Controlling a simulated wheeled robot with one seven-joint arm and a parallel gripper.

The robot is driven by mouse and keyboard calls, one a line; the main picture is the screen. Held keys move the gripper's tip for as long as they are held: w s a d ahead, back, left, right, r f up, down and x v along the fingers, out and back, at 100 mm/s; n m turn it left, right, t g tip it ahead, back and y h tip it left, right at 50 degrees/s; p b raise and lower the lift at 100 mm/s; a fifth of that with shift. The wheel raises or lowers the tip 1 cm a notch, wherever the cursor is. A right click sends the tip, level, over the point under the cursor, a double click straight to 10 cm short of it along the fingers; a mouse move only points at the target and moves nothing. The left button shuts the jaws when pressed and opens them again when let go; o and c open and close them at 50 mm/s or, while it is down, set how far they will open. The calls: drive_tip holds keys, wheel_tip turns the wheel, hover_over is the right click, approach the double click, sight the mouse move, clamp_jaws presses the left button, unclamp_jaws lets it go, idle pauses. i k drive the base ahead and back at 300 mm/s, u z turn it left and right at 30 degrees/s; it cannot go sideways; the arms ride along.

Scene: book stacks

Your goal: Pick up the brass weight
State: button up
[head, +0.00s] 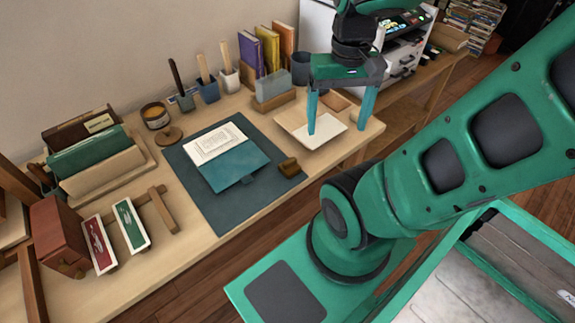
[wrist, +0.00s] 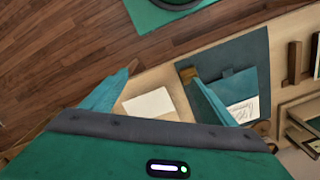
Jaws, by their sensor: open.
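The brass weight (head: 289,167) is a small dark golden block at the right corner of the blue-grey desk mat (head: 210,205). In the wrist view the brass weight (wrist: 187,72) shows just beyond the tip of the right-hand finger, which partly covers it. My gripper (head: 336,129) is open and empty, its two teal fingers pointing down over the cream tray to the right of the weight. In the wrist view my gripper (wrist: 161,74) has its fingers spread wide, with nothing between the tips but table edge and floor behind.
A teal folder (head: 238,168) with a printed sheet lies on the mat. The cream tray (head: 290,122) with white paper sits right of the mat. Behind stand a wooden card holder (head: 274,103), a dark cup (head: 301,68) and upright books (head: 268,50). The table's front edge is close to the weight.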

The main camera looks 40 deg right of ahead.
sight(289, 168)
drive_tip(key=z, duration=1.35)
drive_tip(key=k, duration=2)
drive_tip(key=u, duration=1.2)
drive_tip(key=i, duration=1)
